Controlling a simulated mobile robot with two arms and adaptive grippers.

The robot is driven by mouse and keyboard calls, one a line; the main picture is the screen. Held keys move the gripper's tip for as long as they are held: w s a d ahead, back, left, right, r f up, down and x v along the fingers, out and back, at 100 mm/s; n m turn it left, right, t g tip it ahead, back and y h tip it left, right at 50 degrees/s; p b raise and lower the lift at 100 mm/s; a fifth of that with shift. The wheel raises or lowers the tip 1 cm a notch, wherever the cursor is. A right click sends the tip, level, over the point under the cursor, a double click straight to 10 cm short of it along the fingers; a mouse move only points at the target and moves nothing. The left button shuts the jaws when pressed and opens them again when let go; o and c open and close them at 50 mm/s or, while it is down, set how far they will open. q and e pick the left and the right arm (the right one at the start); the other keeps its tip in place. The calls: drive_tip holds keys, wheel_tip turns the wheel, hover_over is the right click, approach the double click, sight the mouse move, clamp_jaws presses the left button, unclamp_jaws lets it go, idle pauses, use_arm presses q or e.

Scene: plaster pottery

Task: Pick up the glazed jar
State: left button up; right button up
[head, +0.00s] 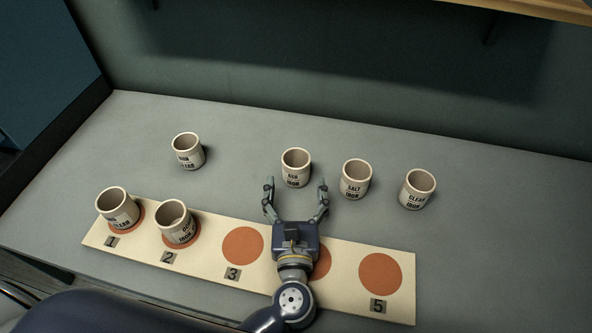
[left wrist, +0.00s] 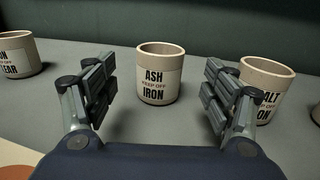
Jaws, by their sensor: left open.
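Several beige jars with printed labels stand on the grey table; I cannot tell which one the task means by glazed. My left gripper (head: 296,184) is open and empty, fingers pointing at the jar labelled ASH IRON (head: 296,168). In the left wrist view that jar (left wrist: 160,77) stands upright beyond and between the open fingers, apart from them. The SALT IRON jar (head: 356,179) stands to its right, partly behind the right finger in the left wrist view. A CLEAR IRON jar (head: 418,189) stands farther right, and another jar (head: 188,151) stands at left.
A cream board (head: 212,255) with numbered terracotta discs lies along the front. Jars stand on disc 1 (head: 117,208) and disc 2 (head: 176,222). Disc 3 (head: 243,246) and disc 5 (head: 380,276) are bare; my arm partly covers the disc between them. The table behind the jars is clear.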

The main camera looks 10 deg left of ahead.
sight(296, 173)
use_arm(q)
drive_tip(key=shift+w+a+r, duration=0.1)
drive_tip(key=shift+w, duration=0.35)
drive_tip(key=p+x, duration=0.2)
drive_tip(key=x, duration=0.4)
drive_tip(key=shift+w, duration=0.3)
drive_tip(key=c, duration=1.2)
